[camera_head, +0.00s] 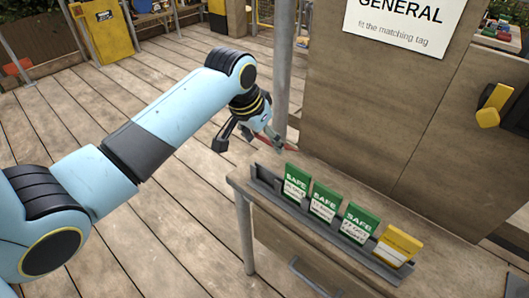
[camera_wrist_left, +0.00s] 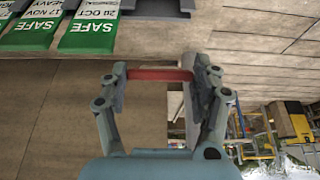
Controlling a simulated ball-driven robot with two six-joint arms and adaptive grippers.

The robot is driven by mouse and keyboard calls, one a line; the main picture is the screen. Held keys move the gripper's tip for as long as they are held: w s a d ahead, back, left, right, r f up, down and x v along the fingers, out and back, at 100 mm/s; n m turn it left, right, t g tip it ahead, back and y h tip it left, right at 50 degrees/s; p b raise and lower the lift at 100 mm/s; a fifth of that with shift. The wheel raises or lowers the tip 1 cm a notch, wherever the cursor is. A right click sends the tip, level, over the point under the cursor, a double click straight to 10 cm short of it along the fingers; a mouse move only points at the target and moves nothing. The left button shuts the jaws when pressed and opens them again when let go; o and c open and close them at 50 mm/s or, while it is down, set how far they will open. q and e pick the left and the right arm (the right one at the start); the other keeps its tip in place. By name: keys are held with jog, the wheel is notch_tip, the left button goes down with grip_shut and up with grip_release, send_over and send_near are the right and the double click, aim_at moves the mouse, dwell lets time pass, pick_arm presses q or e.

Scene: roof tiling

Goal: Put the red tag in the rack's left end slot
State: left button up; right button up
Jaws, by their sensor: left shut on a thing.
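My left gripper (camera_head: 278,139) is shut on the red tag (camera_head: 290,143), just beyond and above the rack's left end. In the left wrist view the red tag (camera_wrist_left: 160,75) spans the two fingertips as a thin edge-on bar; its face cannot be seen. The long grey rack (camera_head: 265,183) lies along the tabletop. Its left end holds no tag. Three green SAFE tags (camera_head: 325,202) stand to the right of that, then a yellow tag (camera_head: 398,246) near the right end. The red tag is apart from the rack. My right gripper is not in view.
The rack is on a wooden bench (camera_head: 236,181) with a drawer handle (camera_head: 308,275). A wooden panel with a GENERAL sign (camera_head: 396,22) and a yellow latch (camera_head: 492,106) rises behind it. A grey post (camera_head: 283,60) stands just behind my gripper.

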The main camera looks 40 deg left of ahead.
pick_arm(q)
jog(key=shift+r, duration=0.65)
jog(key=shift+r+p, duration=0.3)
jog(key=shift+p, duration=0.5)
jog(key=shift+f, duration=0.1)
